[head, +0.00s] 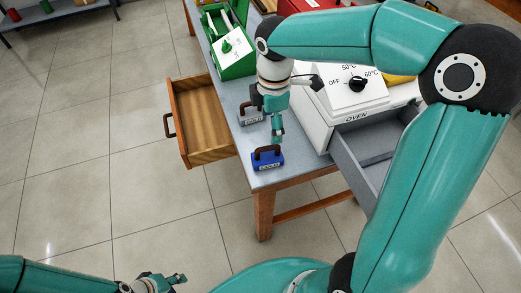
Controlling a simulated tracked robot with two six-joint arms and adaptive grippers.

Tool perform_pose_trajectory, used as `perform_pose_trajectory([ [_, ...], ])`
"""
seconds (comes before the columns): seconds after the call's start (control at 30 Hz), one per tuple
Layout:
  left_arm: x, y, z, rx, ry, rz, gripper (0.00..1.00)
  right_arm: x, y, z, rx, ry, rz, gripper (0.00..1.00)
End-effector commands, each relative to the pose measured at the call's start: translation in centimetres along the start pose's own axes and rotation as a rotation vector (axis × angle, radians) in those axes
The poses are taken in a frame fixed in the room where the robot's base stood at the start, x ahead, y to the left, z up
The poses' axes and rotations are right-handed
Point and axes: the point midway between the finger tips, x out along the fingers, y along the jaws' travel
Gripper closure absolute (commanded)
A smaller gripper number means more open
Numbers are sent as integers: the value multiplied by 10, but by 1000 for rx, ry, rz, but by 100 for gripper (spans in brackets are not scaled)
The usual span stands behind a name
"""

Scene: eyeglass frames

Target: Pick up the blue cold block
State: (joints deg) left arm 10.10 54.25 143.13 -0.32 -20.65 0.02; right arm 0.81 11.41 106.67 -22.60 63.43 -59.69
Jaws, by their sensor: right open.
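The blue cold block (267,160) stands on the near corner of the grey-topped table. It has a dark brown handle on top and a small pale label on its front. My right gripper (270,115) is open above the table, just behind the blue block in the picture. One finger points down close to the block's handle; I cannot tell whether they touch. My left gripper (170,281) is low at the bottom left, away from the table, and its jaw state is unclear.
A grey block (250,116) with a dark handle stands behind the blue one, partly beside my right gripper. A white oven (345,100) with an open grey drawer is on the right. An open wooden drawer (205,115) sticks out left. A green box (232,50) stands further back.

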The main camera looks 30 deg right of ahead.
Motion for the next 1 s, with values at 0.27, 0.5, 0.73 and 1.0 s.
perform_pose_trajectory([
  [0.27, 3, -1, 1, 0, -1, 0, 60, 56, 2, -11, -26, -1, -8, 19],
  [0.5, 5, -2, 0, 0, -1, 0, 60, 99, 4, -13, -31, -1, -4, 19],
  [0.73, 5, -2, 0, 0, -1, 0, 60, 112, 5, -14, -32, -1, -3, 19],
  [1.0, 2, -1, 0, 0, -1, 0, 60, 147, 12, -10, -32, 0, -6, 19],
])
